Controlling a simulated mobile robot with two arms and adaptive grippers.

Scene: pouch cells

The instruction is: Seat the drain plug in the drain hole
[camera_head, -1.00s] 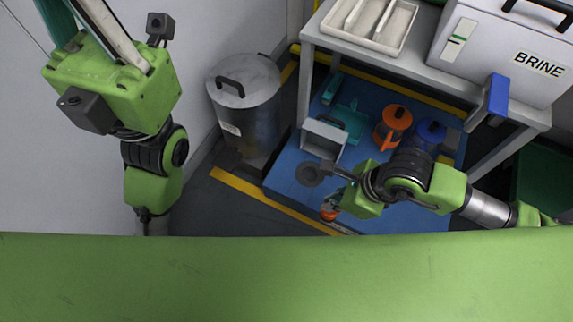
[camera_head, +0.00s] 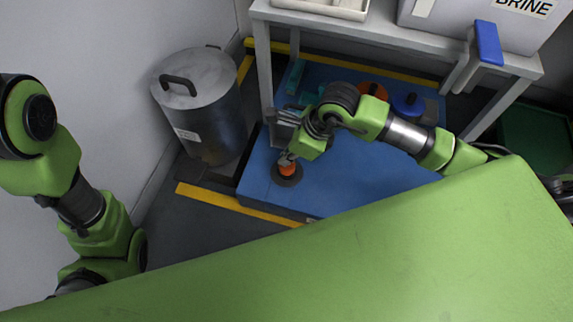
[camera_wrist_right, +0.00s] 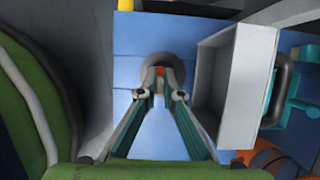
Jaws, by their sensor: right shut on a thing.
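The drain plug (camera_head: 288,169) is a small orange-red piece held in the fingertips of my right gripper (camera_head: 287,159). It is over the dark round drain hole (camera_head: 287,183) near the left end of the blue floor. In the right wrist view the plug (camera_wrist_right: 159,71) shows between the fingertips (camera_wrist_right: 159,92), with the drain's grey ring (camera_wrist_right: 175,66) around it. The fingers and plug cover the hole's middle. I cannot tell whether the plug is above the hole or in it. My left arm is at the left edge; its gripper is out of view.
A grey open box (camera_wrist_right: 213,85) stands close to the right of the drain in the right wrist view. A metal bin (camera_head: 205,115) stands left of the blue floor (camera_head: 350,185). A grey table (camera_head: 400,38) carries a BRINE box. Orange (camera_head: 372,90) and blue (camera_head: 409,103) vessels stand beyond my arm.

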